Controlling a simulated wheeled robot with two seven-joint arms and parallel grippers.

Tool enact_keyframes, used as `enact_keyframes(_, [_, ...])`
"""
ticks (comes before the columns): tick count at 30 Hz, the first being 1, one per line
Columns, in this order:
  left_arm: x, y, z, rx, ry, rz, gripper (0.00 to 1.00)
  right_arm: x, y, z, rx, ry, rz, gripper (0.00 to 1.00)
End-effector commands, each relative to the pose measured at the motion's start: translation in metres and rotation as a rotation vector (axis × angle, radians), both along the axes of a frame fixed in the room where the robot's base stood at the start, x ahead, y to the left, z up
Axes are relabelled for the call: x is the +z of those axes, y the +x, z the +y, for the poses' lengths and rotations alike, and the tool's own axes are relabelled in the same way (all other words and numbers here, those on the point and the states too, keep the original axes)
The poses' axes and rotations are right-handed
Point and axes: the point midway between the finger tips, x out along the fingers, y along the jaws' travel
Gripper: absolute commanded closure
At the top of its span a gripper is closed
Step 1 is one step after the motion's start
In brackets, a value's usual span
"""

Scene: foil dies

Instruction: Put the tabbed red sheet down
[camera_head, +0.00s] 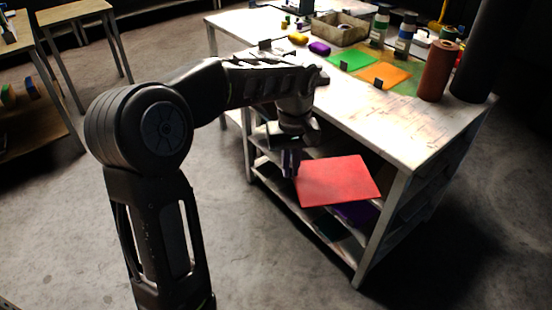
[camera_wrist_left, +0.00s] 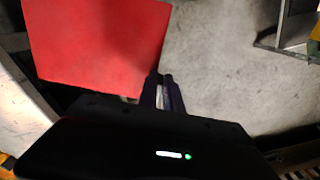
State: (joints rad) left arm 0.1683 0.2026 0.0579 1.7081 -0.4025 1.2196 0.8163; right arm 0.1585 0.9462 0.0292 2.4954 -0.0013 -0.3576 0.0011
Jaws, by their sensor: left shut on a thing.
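The red sheet (camera_head: 340,181) is held out flat in front of the open shelves of the workbench, below the tabletop level. My left gripper (camera_head: 293,172) is shut on its left edge in the head view. In the left wrist view the red sheet (camera_wrist_left: 95,42) fills the upper left, and the gripper's fingertips (camera_wrist_left: 162,82) meet its lower right corner. The tab is hidden or too small to tell at the grip. My right gripper is not in view.
The white workbench (camera_head: 395,135) carries a green sheet (camera_head: 350,59) and an orange sheet (camera_head: 386,75) with small dark tabs, a brown cylinder (camera_head: 438,71), bottles and a box (camera_head: 338,30). A purple item (camera_head: 355,213) lies on a shelf below. The tabletop's near part is bare.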

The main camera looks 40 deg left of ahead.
Motion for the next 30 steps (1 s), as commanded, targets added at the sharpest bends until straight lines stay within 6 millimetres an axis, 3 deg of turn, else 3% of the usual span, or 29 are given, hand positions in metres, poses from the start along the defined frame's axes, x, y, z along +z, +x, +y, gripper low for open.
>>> enact_keyframes(10, [-0.092,0.029,-0.042,-0.382,0.011,0.014,1.0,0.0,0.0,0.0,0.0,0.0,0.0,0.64])
enact_keyframes(18, [-0.188,0.018,-0.103,-0.702,-0.003,0.014,1.0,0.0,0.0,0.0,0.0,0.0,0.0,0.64])
enact_keyframes(23, [-0.213,0.007,-0.123,-0.781,-0.015,0.005,1.0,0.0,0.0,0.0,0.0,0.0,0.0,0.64])
enact_keyframes(30, [-0.217,0.006,-0.126,-0.792,-0.018,0.001,1.0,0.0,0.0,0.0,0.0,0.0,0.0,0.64])
